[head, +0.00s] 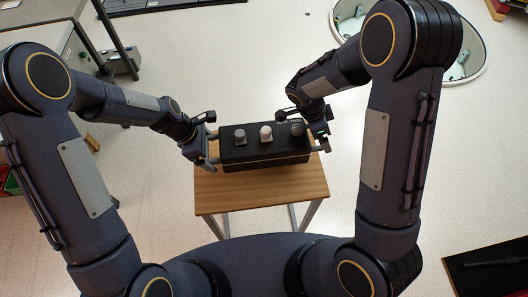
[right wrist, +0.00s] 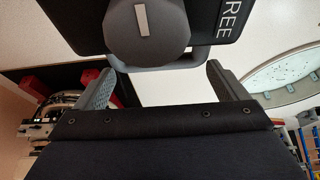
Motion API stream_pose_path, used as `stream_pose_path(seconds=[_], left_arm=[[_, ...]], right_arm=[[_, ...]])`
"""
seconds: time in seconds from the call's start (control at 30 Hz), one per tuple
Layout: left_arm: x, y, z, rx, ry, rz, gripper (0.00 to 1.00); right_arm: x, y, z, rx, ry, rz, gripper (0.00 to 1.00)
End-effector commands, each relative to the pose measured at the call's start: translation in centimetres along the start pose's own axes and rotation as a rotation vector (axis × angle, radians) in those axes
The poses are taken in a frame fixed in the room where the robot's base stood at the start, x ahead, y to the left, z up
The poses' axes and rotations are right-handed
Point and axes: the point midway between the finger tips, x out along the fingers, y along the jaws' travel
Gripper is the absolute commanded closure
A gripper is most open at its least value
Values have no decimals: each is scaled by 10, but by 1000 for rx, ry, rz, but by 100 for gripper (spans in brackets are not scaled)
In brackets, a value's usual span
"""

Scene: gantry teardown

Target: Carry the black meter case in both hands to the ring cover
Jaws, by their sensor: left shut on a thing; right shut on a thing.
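The black meter case (head: 265,156) is a long box with three knobs on top, over a small wooden table. I cannot tell if it touches the tabletop. My left gripper (head: 211,154) is shut on the handle at its left end. My right gripper (head: 319,145) is shut on the handle at its right end. In the right wrist view the grey handle (right wrist: 160,66) runs across between the fingers, below a dark knob (right wrist: 148,30). The round pale-rimmed ring cover (head: 476,72) lies on the floor at the upper right, partly hidden by my right arm. It also shows in the right wrist view (right wrist: 285,80).
The wooden table (head: 262,190) stands on metal legs. A bench (head: 35,32) with a dark frame is at the upper left. A black mat (head: 490,268) lies at the lower right. The pale floor between table and ring cover looks clear.

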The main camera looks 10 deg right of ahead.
Motion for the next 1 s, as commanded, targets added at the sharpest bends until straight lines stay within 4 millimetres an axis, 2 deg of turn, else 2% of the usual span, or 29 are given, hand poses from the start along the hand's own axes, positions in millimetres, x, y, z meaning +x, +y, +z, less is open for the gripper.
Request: stream_pose_path(seconds=[0.67, 1.0], left_arm=[[0, 0, 0, 1, 0, 0, 44], [2, 16, -1, 1, 0, 1, 44]], right_arm=[[0, -1, 0, 0, 0, -1, 44], [2, -16, 1, 1, 0, -2, 44]])
